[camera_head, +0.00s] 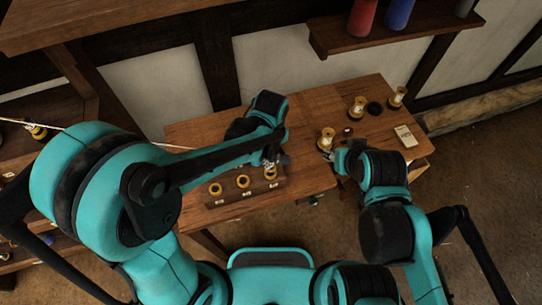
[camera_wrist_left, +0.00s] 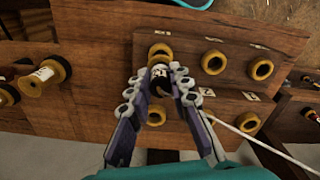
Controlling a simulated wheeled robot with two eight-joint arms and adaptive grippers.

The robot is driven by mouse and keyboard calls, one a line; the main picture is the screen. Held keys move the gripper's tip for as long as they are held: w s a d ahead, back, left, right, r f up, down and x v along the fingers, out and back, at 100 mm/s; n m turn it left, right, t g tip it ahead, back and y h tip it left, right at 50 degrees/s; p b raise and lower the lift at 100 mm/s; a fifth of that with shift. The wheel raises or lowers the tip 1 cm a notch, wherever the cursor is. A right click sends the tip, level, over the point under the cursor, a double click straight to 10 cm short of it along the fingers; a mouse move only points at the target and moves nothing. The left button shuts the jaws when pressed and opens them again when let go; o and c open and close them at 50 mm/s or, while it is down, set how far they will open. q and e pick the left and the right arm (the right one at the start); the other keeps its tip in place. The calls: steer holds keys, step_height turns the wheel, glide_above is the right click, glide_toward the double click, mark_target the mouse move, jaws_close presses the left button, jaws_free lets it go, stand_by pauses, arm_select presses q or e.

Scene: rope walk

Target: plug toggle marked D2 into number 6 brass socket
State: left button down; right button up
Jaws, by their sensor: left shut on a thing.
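My left gripper (camera_head: 268,158) is over the wooden socket block (camera_head: 232,208). In the left wrist view its fingers (camera_wrist_left: 156,84) are shut on a dark toggle with a white label (camera_wrist_left: 159,72); I cannot read the mark surely. The toggle overlaps the left column of brass sockets: one ring (camera_wrist_left: 160,49) shows above it and another (camera_wrist_left: 156,116) below it. I cannot tell whether it is in a socket. Other brass sockets (camera_wrist_left: 214,62) stand to the right; their small number labels are unclear. My right gripper (camera_head: 328,153) is near a brass-ended spool (camera_head: 326,138); its jaws are unclear.
A pale cord (camera_wrist_left: 270,146) runs from near the left gripper to the lower right in the wrist view. Two more spools (camera_head: 357,106) (camera_head: 396,97), a dark disc (camera_head: 374,108) and a pale card (camera_head: 404,136) lie on the table's right part. A shelf (camera_head: 380,40) hangs behind.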

mark_target(271, 159)
arm_select(q)
steer(key=shift+f+b, duration=0.65)
steer(key=shift+f, duration=0.6)
stand_by(0.4)
steer(key=shift+f+b, duration=0.6)
steer(key=shift+b, duration=0.15)
steer(key=c, duration=1.7)
jaws_free()
steer(key=shift+r, duration=0.1)
step_height(271, 159, up, 11)
steer(key=p, duration=0.8)
steer(key=shift+p, duration=0.3)
